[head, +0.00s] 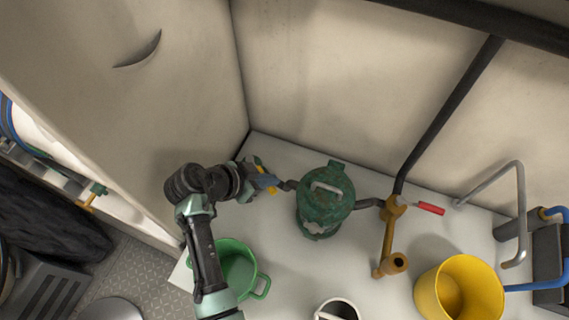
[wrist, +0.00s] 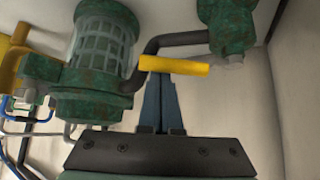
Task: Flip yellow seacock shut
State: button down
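The yellow seacock handle (wrist: 174,66) lies roughly level across the wrist view, on a grey stem beside a dark hose and a green valve body (wrist: 228,28). My gripper's blue fingers (wrist: 161,80) are close together, with only a thin gap. Their tips reach the handle's lower edge near its left half; whether they touch it I cannot tell. The handle is not between the fingers. In the head view my gripper (head: 266,181) is at the back left corner of the white bench, left of the green strainer; bits of yellow show around it, and the arm hides most of the seacock.
A green strainer (head: 325,205) stands close right of my gripper. Beyond it are a bronze pipe fitting (head: 388,235) and a red-handled valve (head: 430,208). Walls close the back and left.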

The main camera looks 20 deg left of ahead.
jog(key=s+a+b, duration=0.1)
jog(key=s+a, duration=0.2)
jog(key=a, duration=0.2)
jog(key=shift+s+a+b, duration=0.15)
jog(key=shift+s+b, duration=0.1)
jog(key=shift+b, duration=0.1)
dwell(0.4)
dwell(0.3)
notch_tip(320, 180, up, 10)
dwell(0.5)
jog(key=shift+s, duration=0.1)
dwell(0.4)
